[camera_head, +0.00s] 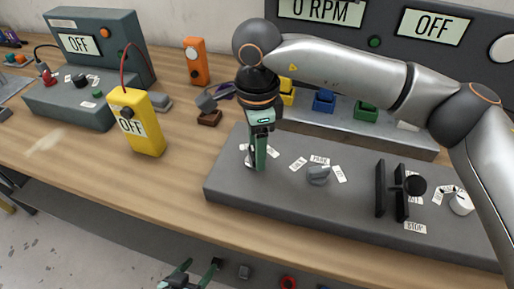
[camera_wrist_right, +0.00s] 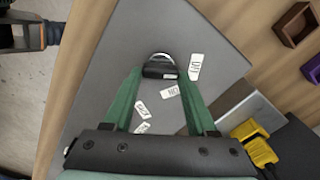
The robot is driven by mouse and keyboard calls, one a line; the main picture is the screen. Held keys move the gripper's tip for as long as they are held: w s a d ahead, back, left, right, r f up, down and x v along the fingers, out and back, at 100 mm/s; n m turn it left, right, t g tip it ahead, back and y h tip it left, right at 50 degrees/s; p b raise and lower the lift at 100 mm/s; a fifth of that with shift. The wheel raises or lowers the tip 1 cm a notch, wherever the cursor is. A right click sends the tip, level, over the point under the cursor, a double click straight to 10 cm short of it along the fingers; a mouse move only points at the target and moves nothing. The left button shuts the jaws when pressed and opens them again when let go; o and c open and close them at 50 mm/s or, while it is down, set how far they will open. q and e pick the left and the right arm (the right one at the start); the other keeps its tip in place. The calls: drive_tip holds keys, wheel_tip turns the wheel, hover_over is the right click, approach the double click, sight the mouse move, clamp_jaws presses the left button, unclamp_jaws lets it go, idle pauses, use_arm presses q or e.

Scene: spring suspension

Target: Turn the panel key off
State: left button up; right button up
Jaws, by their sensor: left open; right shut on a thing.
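The panel (camera_head: 280,205) is a grey sloped box on the bench, with small white labels on it. The key (camera_wrist_right: 160,68), a dark head with a metal ring, is at the panel's left part. My right gripper (camera_head: 258,163) reaches down onto it, fingers on either side of it in the right wrist view, shut on the key. The gripper mostly hides the key in the head view. White labels (camera_wrist_right: 194,67) lie beside the key; their text is hard to read. My left gripper (camera_head: 195,273) is open and empty at the bottom, below the bench's front edge.
A grey knob (camera_head: 318,175), a black lever (camera_head: 391,190) and a white knob (camera_head: 460,203) stand further right on the panel. A yellow meter (camera_head: 135,123) reading OFF and an orange device (camera_head: 196,62) stand left. Displays behind read 0 RPM and OFF (camera_head: 432,25).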

idle(0.3)
drive_tip(key=o, duration=1.4)
drive_tip(key=shift+c, duration=0.2)
drive_tip(key=shift+r, duration=0.15)
wheel_tip(320, 180, up, 12)
drive_tip(key=shift+r, duration=0.15)
